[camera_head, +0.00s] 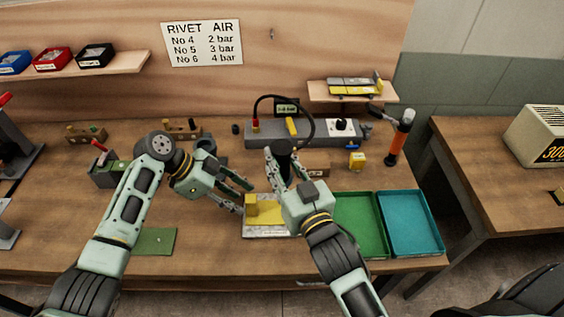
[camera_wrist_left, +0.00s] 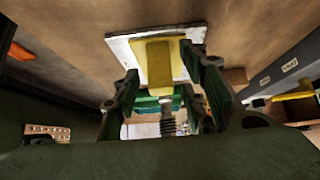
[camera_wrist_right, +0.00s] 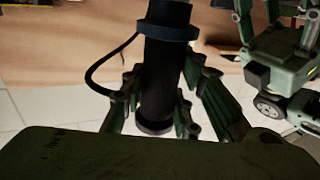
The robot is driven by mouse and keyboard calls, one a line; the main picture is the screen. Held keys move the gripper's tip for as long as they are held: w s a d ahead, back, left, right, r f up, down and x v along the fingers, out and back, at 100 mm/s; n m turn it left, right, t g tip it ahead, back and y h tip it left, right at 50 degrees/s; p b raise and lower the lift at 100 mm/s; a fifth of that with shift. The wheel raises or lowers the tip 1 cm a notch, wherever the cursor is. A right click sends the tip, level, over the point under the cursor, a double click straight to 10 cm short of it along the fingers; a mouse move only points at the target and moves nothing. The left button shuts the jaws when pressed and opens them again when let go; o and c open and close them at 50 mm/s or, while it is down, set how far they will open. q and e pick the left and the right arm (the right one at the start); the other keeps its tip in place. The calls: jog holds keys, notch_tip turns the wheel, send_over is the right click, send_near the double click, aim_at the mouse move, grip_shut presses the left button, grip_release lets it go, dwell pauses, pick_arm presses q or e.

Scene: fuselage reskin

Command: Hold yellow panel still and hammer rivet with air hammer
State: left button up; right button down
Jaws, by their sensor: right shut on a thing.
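The yellow panel (camera_head: 268,215) lies on a pale plate (camera_head: 262,231) at the front middle of the bench, with a raised yellow part at its left end. In the left wrist view the yellow panel (camera_wrist_left: 158,65) shows ahead of the fingers. My left gripper (camera_head: 245,196) is open, its fingers spread at the panel's left side; contact cannot be told. My right gripper (camera_head: 288,180) is shut on the dark cylindrical air hammer (camera_head: 281,152), which also shows in the right wrist view (camera_wrist_right: 164,75). It is above and behind the panel. No rivet can be made out.
A black hose (camera_head: 312,119) arcs from the grey air unit (camera_head: 270,134) at the back. A green tray (camera_head: 358,222) and a teal tray (camera_head: 410,222) lie to the right. An orange-and-black tool (camera_head: 398,140) stands behind them. A green mat (camera_head: 153,241) lies front left.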

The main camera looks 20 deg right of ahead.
aim_at(247, 205)
pick_arm(q)
jog(key=shift+x, duration=2.05)
jog(key=shift+s, duration=0.1)
jog(key=shift+c, duration=0.4)
jog(key=c, duration=0.8)
jog(key=shift+o, duration=0.2)
jog(key=shift+r, duration=0.1)
